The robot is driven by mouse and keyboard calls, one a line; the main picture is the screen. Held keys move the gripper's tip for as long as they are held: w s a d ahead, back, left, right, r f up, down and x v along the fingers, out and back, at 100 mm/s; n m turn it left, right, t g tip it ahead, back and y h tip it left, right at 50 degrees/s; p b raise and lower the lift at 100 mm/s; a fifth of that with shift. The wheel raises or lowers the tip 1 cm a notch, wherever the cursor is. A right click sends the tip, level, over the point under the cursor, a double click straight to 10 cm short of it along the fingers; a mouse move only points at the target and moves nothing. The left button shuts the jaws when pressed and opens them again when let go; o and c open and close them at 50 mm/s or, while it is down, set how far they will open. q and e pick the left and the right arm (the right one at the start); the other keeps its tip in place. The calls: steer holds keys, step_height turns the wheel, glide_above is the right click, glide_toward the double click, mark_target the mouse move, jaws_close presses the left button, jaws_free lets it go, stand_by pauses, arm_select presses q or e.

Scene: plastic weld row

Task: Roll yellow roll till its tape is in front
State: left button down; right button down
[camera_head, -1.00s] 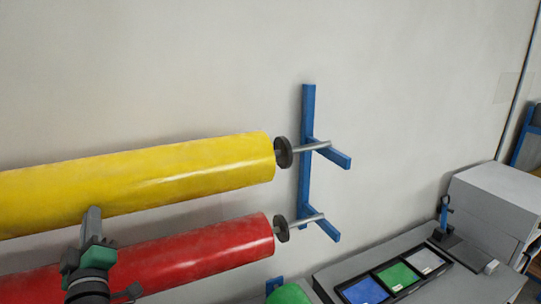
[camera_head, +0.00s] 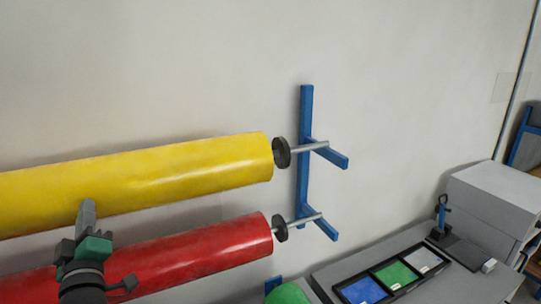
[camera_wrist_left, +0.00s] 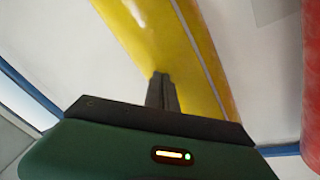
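The yellow roll (camera_head: 180,173) hangs level on a rod along the wall, its left end cut off by the picture edge. In the left wrist view the yellow roll (camera_wrist_left: 140,38) has a thin greyish strip (camera_wrist_left: 203,55) running lengthwise, perhaps its tape. No strip shows on the roll's face in the head view. My left gripper (camera_head: 87,212) overlaps the roll's lower edge. In the left wrist view its fingers (camera_wrist_left: 162,90) are together with nothing between them, over the roll's surface; I cannot tell whether they touch it. My right gripper is not in view.
A red roll (camera_head: 200,250) hangs below the yellow one, partly behind my left gripper. A blue wall bracket (camera_head: 305,180) carries the rods at the right. A grey bench with a tray (camera_head: 370,291) of coloured panels stands at lower right.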

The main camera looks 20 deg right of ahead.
arm_select(q)
steer(key=shift+r, duration=0.2)
steer(key=shift+w+r, duration=0.1)
steer(key=shift+r, duration=0.5)
steer(key=shift+r, duration=0.35)
steer(key=shift+w+r+p, duration=0.2)
steer(key=shift+p, duration=0.1)
steer(key=shift+f, duration=0.1)
